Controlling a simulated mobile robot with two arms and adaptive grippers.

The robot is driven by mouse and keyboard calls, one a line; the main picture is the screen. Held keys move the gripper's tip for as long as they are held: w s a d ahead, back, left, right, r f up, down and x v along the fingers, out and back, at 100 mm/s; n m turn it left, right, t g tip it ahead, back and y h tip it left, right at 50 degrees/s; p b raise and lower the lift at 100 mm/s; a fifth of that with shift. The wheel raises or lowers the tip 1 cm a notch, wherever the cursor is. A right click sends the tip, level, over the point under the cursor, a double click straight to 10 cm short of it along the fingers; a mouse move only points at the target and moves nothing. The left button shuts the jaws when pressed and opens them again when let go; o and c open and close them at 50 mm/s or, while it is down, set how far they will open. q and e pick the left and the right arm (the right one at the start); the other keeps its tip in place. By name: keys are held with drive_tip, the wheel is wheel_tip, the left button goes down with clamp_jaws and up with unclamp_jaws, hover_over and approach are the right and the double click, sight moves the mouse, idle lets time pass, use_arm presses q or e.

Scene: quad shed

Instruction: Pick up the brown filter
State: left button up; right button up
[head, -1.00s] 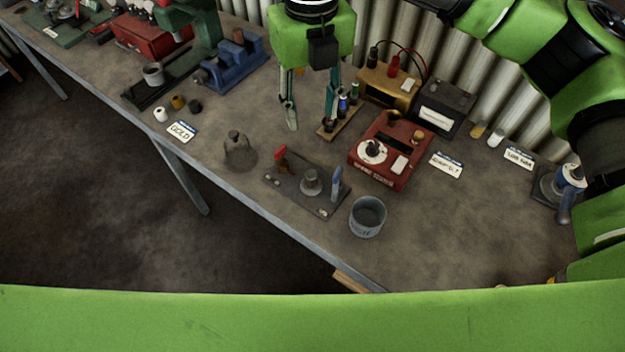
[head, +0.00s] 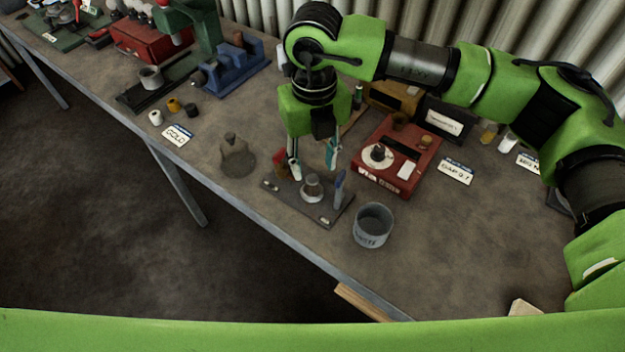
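My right gripper (head: 313,163) is open and empty, pointing down with its fingers apart above the dark plate (head: 325,212). The plate carries a red part (head: 280,164), a round grey knob (head: 312,187) and an upright blue piece (head: 340,188). I cannot tell for sure which thing is the brown filter. A small yellow-brown cylinder (head: 173,105) stands between a white one (head: 156,118) and a black one (head: 191,110) at the left. My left gripper is not in view.
A grey cup (head: 373,227) stands near the front edge, and a grey-brown bell-shaped thing (head: 236,157) is left of the plate. A blue vise (head: 232,70) stands behind. Name cards lie about. The bench's right front is mostly clear.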

sight(313, 179)
drive_tip(key=shift+f, duration=0.65)
drive_tip(key=shift+f+p, duration=0.3)
drive_tip(key=shift+p, duration=0.1)
wheel_tip(313, 179, down, 4)
drive_tip(key=shift+w+a+r+p, duration=0.1)
drive_tip(key=shift+r+p, duration=0.1)
drive_tip(key=shift+p, duration=0.8)
drive_tip(key=shift+f, duration=0.55)
drive_tip(key=c, duration=0.9)
